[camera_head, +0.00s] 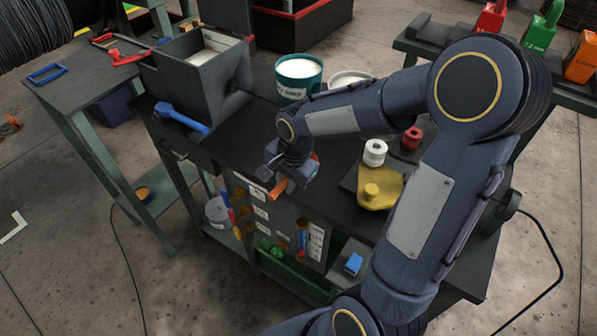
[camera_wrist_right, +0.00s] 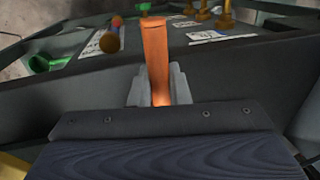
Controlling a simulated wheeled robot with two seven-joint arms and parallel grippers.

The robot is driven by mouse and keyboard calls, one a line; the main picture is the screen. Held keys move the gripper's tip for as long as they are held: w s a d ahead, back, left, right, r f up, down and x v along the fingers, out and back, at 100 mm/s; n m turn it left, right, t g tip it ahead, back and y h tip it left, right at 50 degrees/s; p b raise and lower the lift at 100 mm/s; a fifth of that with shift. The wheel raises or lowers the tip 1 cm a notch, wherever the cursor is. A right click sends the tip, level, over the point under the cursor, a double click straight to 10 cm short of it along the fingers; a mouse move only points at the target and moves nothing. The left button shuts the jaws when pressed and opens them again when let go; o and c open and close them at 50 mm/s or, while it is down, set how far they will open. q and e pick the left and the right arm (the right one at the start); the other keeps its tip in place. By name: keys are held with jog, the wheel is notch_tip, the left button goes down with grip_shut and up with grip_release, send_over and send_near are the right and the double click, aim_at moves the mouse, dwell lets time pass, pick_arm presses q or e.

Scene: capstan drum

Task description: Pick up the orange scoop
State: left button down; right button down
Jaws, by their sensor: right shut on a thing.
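The orange scoop (camera_head: 278,188) is at the front edge of the dark bench, and an orange end of it pokes out beside my right gripper (camera_head: 281,178). In the right wrist view, the orange handle (camera_wrist_right: 156,55) stands between the two grey fingers of my right gripper (camera_wrist_right: 158,92), which are shut on it. A further bit of orange shows behind the gripper in the head view. The rest of the scoop is hidden by the gripper and wrist, so I cannot tell whether it touches the bench top. My left gripper is not in view.
A grey hopper (camera_head: 196,75), a teal bucket (camera_head: 298,74) and a blue scoop (camera_head: 182,118) are on the bench's left part. A yellow plate (camera_head: 379,188), white spool (camera_head: 375,152) and red spool (camera_head: 412,138) are right of the gripper. A tool panel (camera_head: 270,215) hangs below the front edge.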

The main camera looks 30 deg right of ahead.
aim_at(286, 179)
notch_tip(286, 179, up, 10)
jog(key=shift+r, duration=0.1)
jog(key=c, duration=2)
grip_release()
grip_shut()
